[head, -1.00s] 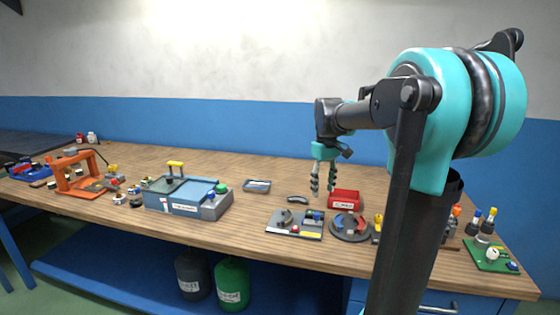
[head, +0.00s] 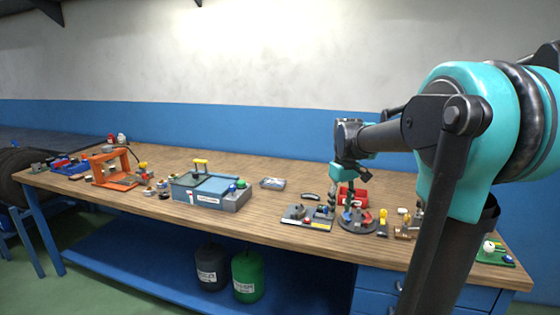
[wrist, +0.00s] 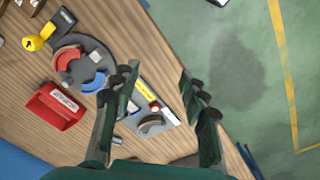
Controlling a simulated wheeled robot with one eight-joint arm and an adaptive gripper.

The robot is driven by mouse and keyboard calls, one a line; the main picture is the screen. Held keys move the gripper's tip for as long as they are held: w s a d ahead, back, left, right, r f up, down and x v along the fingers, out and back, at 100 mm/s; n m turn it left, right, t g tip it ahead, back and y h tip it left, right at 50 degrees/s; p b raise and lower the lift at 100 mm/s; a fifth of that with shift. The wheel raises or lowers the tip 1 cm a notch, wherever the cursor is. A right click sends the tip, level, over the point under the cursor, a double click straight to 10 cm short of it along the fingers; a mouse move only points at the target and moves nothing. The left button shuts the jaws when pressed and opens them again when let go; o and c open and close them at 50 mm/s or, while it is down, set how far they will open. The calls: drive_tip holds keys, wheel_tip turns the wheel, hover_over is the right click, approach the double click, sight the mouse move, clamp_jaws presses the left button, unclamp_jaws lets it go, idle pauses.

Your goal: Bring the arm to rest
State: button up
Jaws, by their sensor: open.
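My gripper (head: 350,192) hangs fingers-down at the end of my arm, above the right part of the wooden workbench (head: 250,170). In the wrist view my gripper (wrist: 158,88) has its two fingers spread apart with nothing between them. A grey plate with small parts (wrist: 150,105) shows below and beyond the fingers. In the head view the gripper partly covers a red bin (head: 361,197). My large teal arm joint fills the right of the head view.
A round fixture with coloured pieces (head: 357,221), the grey plate (head: 306,216), a blue-grey box with a yellow handle (head: 207,190) and an orange frame (head: 114,170) stand on the bench. Black (head: 210,267) and green (head: 248,275) canisters sit below. The wrist view shows green floor (wrist: 235,70) past the edge.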

drive_tip(key=s+f+m+t, duration=0.3)
drive_tip(key=s+f+m, duration=0.1)
drive_tip(key=s+f, duration=1.4)
drive_tip(key=shift+s+f+m+t, duration=0.2)
drive_tip(key=shift+s+m+t, duration=0.2)
idle(0.5)
